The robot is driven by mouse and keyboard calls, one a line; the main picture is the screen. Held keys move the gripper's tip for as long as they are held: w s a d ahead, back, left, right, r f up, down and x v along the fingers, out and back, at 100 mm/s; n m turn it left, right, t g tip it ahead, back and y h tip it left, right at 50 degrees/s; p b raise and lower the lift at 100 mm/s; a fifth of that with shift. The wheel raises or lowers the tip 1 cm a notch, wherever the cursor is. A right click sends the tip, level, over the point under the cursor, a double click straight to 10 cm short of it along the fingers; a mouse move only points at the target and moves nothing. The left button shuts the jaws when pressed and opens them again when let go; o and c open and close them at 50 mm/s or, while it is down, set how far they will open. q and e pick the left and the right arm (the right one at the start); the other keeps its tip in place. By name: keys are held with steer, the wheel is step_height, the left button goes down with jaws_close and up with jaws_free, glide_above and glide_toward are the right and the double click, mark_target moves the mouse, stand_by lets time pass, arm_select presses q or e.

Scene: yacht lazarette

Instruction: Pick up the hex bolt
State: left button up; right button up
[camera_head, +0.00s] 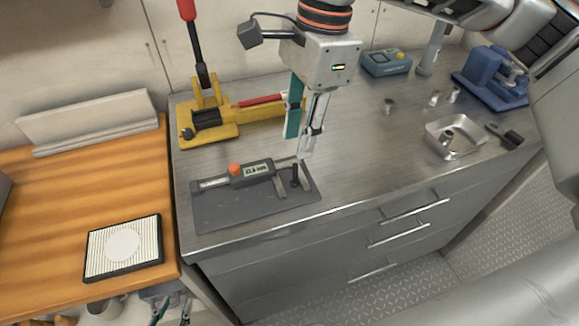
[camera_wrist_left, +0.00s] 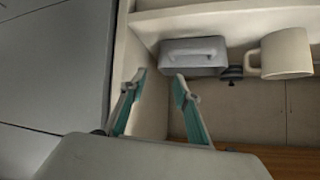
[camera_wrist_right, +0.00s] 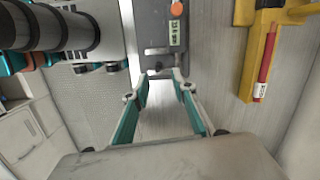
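A dark, upright bolt-like piece (camera_head: 295,176), probably the hex bolt, stands at the right end of the grey mat (camera_head: 235,213) beside a digital caliper (camera_head: 250,172). In the right wrist view a small dark round end (camera_wrist_right: 158,67), apparently the same piece, shows just beyond the fingertips. My right gripper (camera_head: 299,146) points down above it, open and empty; its fingers (camera_wrist_right: 157,84) are spread apart. My left gripper (camera_head: 168,298) is low at the front, below the wooden counter, open and empty in the left wrist view (camera_wrist_left: 160,75).
A yellow tool with a red handle (camera_head: 208,125) stands behind the mat. Small metal pieces (camera_head: 388,105), a metal tray (camera_head: 455,150) and a blue vise (camera_head: 492,80) are at right. A striped panel (camera_head: 123,247) lies on the wooden counter (camera_head: 60,205). A mug (camera_wrist_left: 283,55) is near my left gripper.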

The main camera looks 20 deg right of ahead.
mark_target(296, 164)
steer(key=f, duration=0.7)
steer(key=shift+s+a+f, duration=0.3)
steer(key=shift+s+a, duration=0.05)
steer(key=shift+a, duration=0.05)
jaws_close()
